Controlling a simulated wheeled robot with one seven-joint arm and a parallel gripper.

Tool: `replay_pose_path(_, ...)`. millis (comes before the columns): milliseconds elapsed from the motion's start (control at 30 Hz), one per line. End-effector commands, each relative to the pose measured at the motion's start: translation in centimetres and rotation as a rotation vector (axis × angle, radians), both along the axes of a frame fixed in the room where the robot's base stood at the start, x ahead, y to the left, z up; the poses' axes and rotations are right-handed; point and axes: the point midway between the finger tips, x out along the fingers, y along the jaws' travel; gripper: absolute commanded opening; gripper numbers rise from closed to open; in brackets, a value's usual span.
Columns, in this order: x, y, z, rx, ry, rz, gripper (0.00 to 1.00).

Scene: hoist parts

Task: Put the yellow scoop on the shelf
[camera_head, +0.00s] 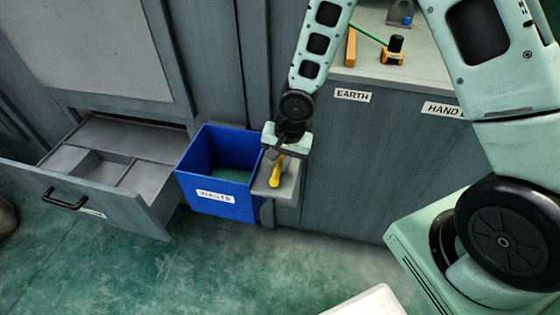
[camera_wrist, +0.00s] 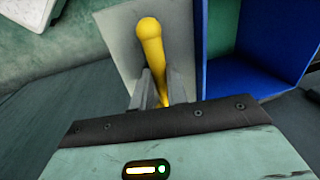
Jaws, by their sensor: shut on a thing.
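The yellow scoop (camera_head: 275,175) is in my gripper (camera_head: 279,153), over the small grey shelf (camera_head: 291,186) that juts from the cabinet front. In the wrist view the scoop (camera_wrist: 151,45) points away between my two fingers (camera_wrist: 152,88), which are shut on it. Its rounded end lies over the light grey shelf surface (camera_wrist: 118,25). I cannot tell whether the scoop touches the shelf. The scoop's other end is hidden behind the gripper body.
A blue bin (camera_head: 217,199) labelled WASTE stands just left of the shelf. Left of it is an open grey drawer (camera_head: 143,197). At the upper right is a counter (camera_head: 370,72) with a yellow-black tool (camera_head: 393,52) and a wooden block (camera_head: 351,48).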

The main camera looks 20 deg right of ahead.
Motion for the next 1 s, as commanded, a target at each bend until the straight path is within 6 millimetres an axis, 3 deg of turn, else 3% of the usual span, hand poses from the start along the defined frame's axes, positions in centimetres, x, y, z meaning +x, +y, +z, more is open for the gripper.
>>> replay_pose_path(33, 0.0, 0.0, -0.3, 0.000, 0.000, 0.000, 0.00)
replay_pose_path(67, 0.0, 0.0, -0.2, 0.000, 0.000, 0.000, 0.21)
replay_pose_path(100, 0.0, 0.0, -0.2, 0.000, 0.000, 0.000, 0.32)
replay_pose_path(133, 0.0, 0.0, -0.2, 0.000, 0.000, 0.000, 0.37)
replay_pose_path(533, 0.0, -0.1, 0.8, 0.000, -0.001, -0.002, 0.37)
replay_pose_path(1000, -1.1, -1.5, 9.8, 0.000, -0.002, -0.004, 0.37)
